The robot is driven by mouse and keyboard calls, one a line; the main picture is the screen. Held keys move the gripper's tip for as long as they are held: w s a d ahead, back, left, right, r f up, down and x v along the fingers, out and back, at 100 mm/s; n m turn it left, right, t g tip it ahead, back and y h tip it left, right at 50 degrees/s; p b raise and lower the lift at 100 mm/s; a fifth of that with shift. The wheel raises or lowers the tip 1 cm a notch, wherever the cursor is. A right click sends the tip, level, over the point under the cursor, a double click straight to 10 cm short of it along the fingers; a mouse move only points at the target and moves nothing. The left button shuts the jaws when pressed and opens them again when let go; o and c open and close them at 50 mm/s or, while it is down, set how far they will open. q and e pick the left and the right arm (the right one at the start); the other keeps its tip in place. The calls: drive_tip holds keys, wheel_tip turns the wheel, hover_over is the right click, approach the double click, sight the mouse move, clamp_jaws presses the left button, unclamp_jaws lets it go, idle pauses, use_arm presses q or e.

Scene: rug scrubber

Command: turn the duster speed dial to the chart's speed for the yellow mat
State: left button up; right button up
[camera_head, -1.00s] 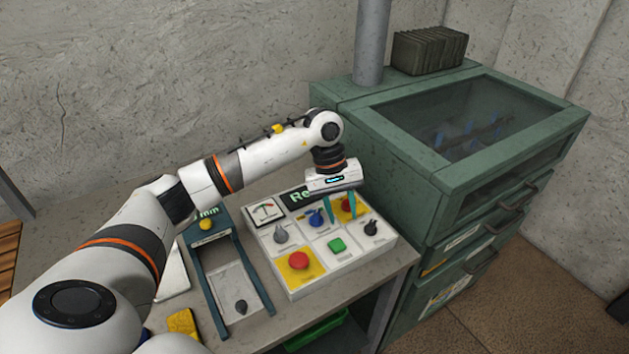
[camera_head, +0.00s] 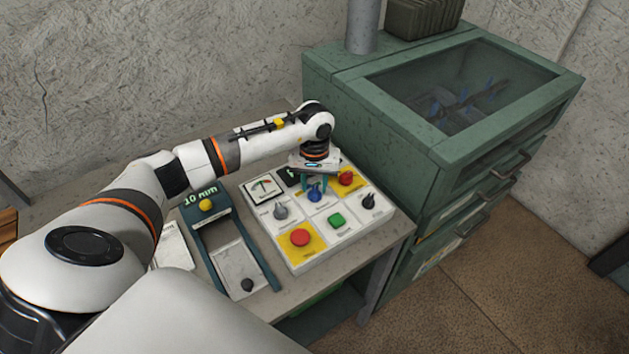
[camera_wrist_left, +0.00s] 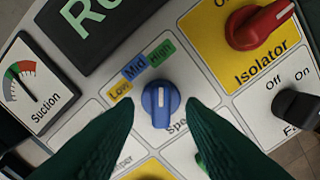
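In the left wrist view the dial (camera_wrist_left: 160,104) has a pale pointer line toward the top of the picture, near the green High label (camera_wrist_left: 160,52). The blue Mid label (camera_wrist_left: 135,67) and yellow Low label (camera_wrist_left: 120,90) lie to its upper left. My left gripper (camera_head: 314,186) is open, pointing down, with one finger on each side of the dial. Gaps show between fingers and dial in the wrist view. The yellow mat is not in view; no chart is readable. My right gripper is not in view.
Nearby on the panel are a red isolator knob (camera_wrist_left: 258,25), a black switch (camera_head: 368,201), a grey knob (camera_head: 281,211), a red button (camera_head: 299,237) and a green button (camera_head: 337,219). A suction gauge (camera_wrist_left: 35,82) is beside them. A green cabinet (camera_head: 440,150) stands right.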

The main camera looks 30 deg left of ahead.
use_arm(q)
drive_tip(key=shift+d+f, duration=0.1)
drive_tip(key=shift+f, duration=0.55)
clamp_jaws()
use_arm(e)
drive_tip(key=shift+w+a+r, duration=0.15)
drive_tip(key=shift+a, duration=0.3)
